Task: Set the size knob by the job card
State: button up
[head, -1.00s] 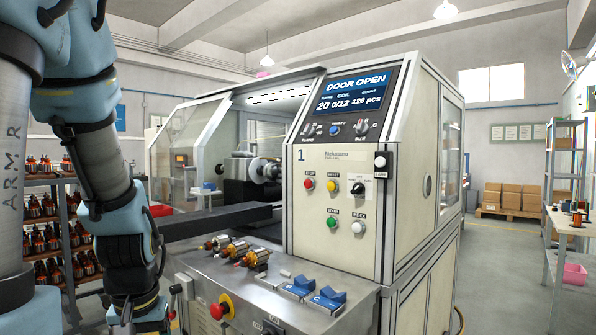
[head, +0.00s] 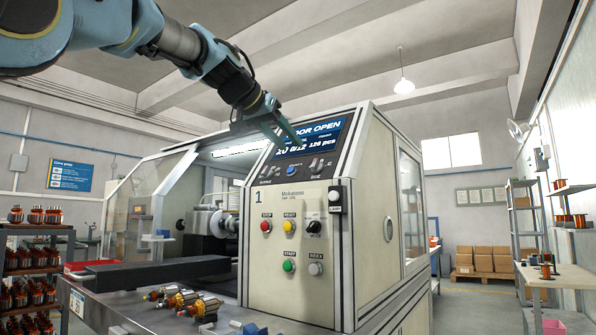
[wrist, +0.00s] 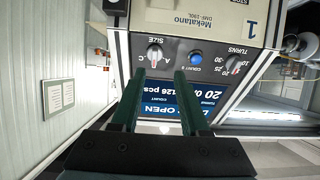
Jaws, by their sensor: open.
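The size knob (wrist: 154,55) sits on the grey strip of the machine panel, with letters around it. In the wrist view it appears upside down, just beyond the gap between my fingertips. I cannot tell which letter its pointer marks. It also shows in the head view (head: 318,170), below the display. My gripper (wrist: 157,77) is open and empty, its two green fingers pointing at the panel. In the head view, my gripper (head: 286,134) hangs in front of the display (head: 322,138), partly covering it.
A blue button (wrist: 195,58) and the turns knob (wrist: 235,66) sit beside the size knob. Coloured push buttons and a black selector (head: 314,226) are lower on the panel. Wound armatures (head: 183,301) lie on the front ledge. Shelves of parts (head: 28,250) stand at left.

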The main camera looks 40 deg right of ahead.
aim_at(314, 162)
jog(key=shift+h, duration=0.3)
jog(key=x, duration=0.3)
jog(key=p+x, duration=0.1)
jog(key=x, duration=0.3)
jog(key=p+x, duration=0.1)
jog(key=x, duration=0.2)
jog(key=shift+s+d+r, duration=0.3)
jog(key=shift+d, duration=0.15)
grip_shut()
